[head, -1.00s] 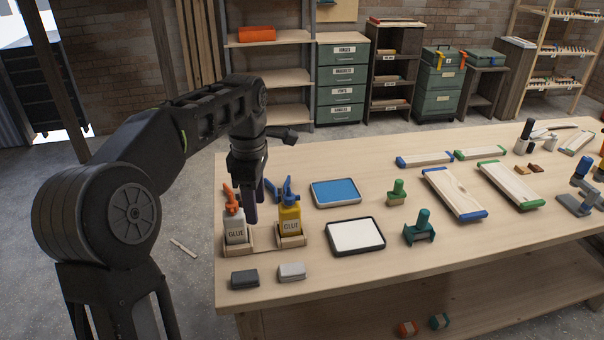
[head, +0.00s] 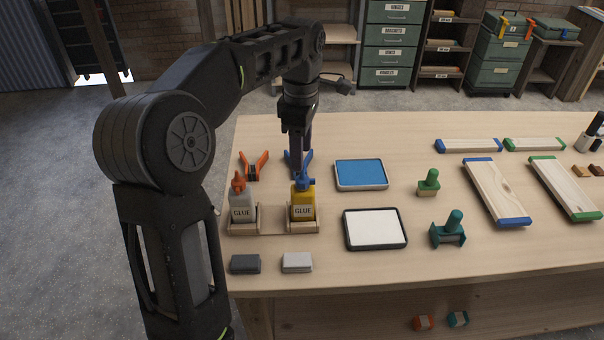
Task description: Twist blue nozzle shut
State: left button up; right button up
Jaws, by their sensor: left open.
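A yellow glue bottle (head: 303,206) with a blue nozzle (head: 305,181) stands upright in a wooden holder at the left end of the workbench. My left gripper (head: 300,166) points down just above and behind the blue nozzle, jaws open and empty. Its dark fingertips partly overlap blue-handled pliers (head: 309,156) behind the bottle. I cannot tell whether a fingertip touches the nozzle. My right gripper is out of view.
Orange-handled pliers (head: 253,166) lie behind the white bottle. A blue pad tray (head: 361,174) and a white pad tray (head: 375,229) lie to the right. A dark grey block (head: 245,264) and a light grey block (head: 297,262) lie in front of the bottles.

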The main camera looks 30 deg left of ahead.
aim_at(301, 178)
pick_arm(q)
notch_tip(301, 178, down, 3)
jog(key=shift+r+b, duration=0.2)
jog(key=shift+b, duration=0.8)
jog(key=shift+f+p, duration=0.4)
jog(key=shift+f, duration=1.9)
jog(key=shift+c, duration=0.5)
grip_shut()
